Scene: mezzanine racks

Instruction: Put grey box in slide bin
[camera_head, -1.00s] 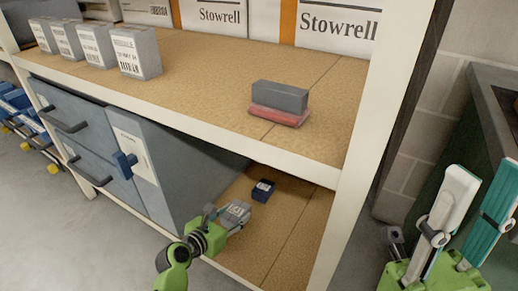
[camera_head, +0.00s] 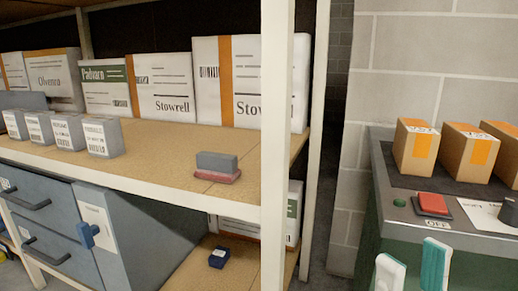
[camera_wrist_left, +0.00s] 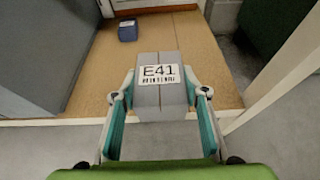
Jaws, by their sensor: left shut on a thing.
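My left gripper (camera_wrist_left: 161,110) is shut on a grey box (camera_wrist_left: 153,95) with a white "E41" label, seen in the left wrist view. The box is over the front edge of the lower shelf (camera_wrist_left: 185,35); a gap beneath it cannot be judged. My left gripper is outside the head view. My right gripper (camera_head: 412,268) shows at the bottom right of the head view, its two fingers apart with nothing between them. I cannot identify a slide bin for certain; a grey drawer unit (camera_head: 150,235) with dark handles and a blue knob (camera_head: 88,234) stands at left.
A small dark blue box (camera_head: 219,257) lies on the lower shelf. A grey block (camera_head: 217,161) on a red one (camera_head: 217,176) and several labelled grey boxes stand on the upper shelf (camera_head: 150,165). A white post (camera_head: 275,150) and a green-sided bench (camera_head: 430,210) stand at right.

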